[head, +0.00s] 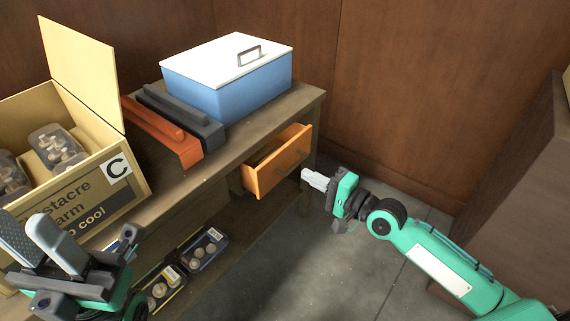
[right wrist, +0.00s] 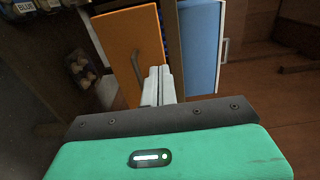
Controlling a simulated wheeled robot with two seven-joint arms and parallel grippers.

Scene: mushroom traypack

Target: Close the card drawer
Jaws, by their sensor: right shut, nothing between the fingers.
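The card drawer (head: 279,163) has an orange front and stands pulled out from under the table top, with part of its dark inside showing. In the right wrist view its orange front (right wrist: 122,37) fills the upper middle, with a dark handle on it. My right gripper (head: 304,175) is shut and empty, just in front of the drawer front; its fingertips (right wrist: 159,70) overlap the front's lower right part in the wrist view. I cannot tell whether they touch it. My left gripper (head: 40,240) is open and empty at the lower left, by the carton.
The table (head: 222,160) carries a blue box with a white lid (head: 228,88), orange and black sealer-like blocks (head: 178,142), and an open carton (head: 115,205) of mushroom packs. Packs (head: 204,249) lie on the lower shelf. Floor before the drawer is clear; a brown cabinet (head: 520,190) stands right.

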